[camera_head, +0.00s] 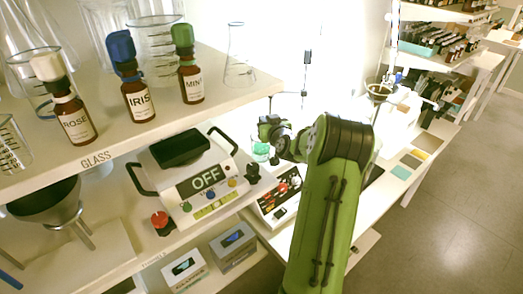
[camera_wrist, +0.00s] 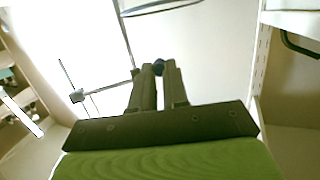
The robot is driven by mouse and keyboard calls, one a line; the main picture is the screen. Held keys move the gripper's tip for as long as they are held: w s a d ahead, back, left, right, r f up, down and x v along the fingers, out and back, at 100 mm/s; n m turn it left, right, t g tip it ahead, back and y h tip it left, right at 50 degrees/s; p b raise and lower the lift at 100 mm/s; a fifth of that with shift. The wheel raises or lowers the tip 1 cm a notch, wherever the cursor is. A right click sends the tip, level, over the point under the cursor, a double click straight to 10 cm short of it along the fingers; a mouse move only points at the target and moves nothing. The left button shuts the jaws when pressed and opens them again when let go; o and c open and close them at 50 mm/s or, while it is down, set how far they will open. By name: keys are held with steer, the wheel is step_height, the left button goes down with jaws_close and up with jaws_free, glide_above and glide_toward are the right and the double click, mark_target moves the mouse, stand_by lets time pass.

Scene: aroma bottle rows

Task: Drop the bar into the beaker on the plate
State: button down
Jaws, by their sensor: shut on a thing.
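My gripper (camera_wrist: 160,80) is shut on a small blue bar (camera_wrist: 158,67), which shows between its fingertips in the wrist view. In the head view my dark wrist and gripper (camera_head: 272,134) are beside and slightly above a small glass beaker (camera_head: 260,151) with teal contents. The bar cannot be made out in the head view. A stirrer plate (camera_head: 279,199) with red and black knobs stands just below the beaker in the picture; my arm hides part of it, and how the beaker rests on it is hard to tell.
The shelf at left holds bottles marked ROSE (camera_head: 74,120), IRIS (camera_head: 138,100) and MINT (camera_head: 192,84), and a flask (camera_head: 238,70). A device reading OFF (camera_head: 205,177) sits on the lower shelf.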

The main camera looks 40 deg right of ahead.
steer(key=c, duration=1.1)
jaws_free()
steer(key=shift+r, duration=0.1)
steer(key=shift+o, duration=0.2)
steer(key=b+v, duration=0.2)
steer(key=v, duration=1.3)
steer(key=shift+s+a+b, duration=0.25)
steer(key=shift+s+b, duration=0.05)
